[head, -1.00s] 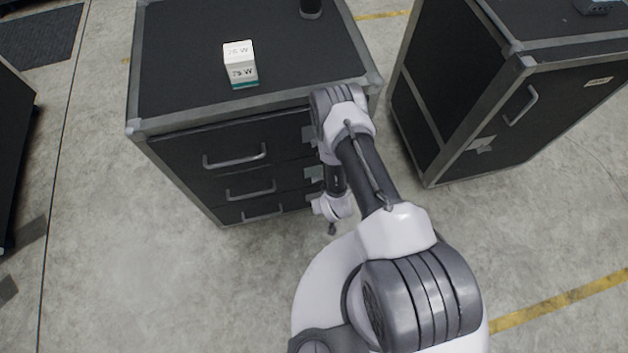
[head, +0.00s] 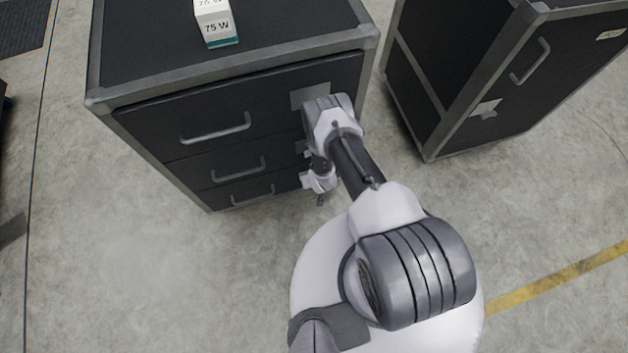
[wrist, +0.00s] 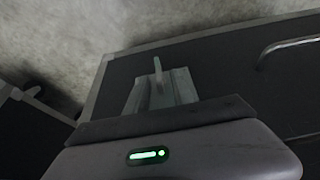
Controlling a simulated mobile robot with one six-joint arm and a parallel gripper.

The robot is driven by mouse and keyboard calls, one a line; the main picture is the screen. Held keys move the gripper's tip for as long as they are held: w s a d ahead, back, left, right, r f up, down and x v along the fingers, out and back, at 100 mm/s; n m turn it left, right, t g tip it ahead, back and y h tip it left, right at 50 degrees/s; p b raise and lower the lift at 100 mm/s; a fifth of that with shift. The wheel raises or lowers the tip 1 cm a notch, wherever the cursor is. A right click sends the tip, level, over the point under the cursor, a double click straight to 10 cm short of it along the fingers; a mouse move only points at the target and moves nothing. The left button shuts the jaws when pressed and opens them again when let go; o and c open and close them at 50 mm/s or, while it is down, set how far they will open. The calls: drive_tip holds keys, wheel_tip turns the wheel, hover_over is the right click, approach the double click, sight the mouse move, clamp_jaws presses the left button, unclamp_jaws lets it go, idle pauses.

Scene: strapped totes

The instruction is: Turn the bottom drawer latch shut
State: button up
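The bottom drawer (head: 230,198) is the lowest of three black drawers in a grey-edged cabinet, and it looks closed. In the wrist view, a grey latch plate (wrist: 178,88) with a thin lever (wrist: 158,72) standing out from it lies just beyond my gripper, close to the cabinet's lower edge. It appears to be the bottom drawer latch. My gripper (head: 320,184) is low, in front of the cabinet's right side. Its housing fills the bottom of the wrist view, and its fingers cannot be made out. No contact with the lever shows.
The drawers have bar handles, the top one (head: 216,129) largest. A white box (head: 216,25) stands on the cabinet top. A second black cabinet (head: 455,75) stands to the right across a narrow gap. The floor in front and to the left is clear.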

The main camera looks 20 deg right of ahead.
clamp_jaws()
idle(0.3)
drive_tip(key=shift+d+f+m+y, duration=0.1)
drive_tip(key=shift+d+m+y, duration=0.15)
drive_tip(key=shift+y, duration=0.85)
drive_tip(key=shift+d+f+m+y, duration=0.1)
drive_tip(key=shift+d+m+y, duration=0.15)
drive_tip(key=shift+y, duration=0.85)
drive_tip(key=shift+d+m+y, duration=0.2)
drive_tip(key=shift+d+y, duration=0.1)
drive_tip(key=shift+y, duration=1.1)
unclamp_jaws()
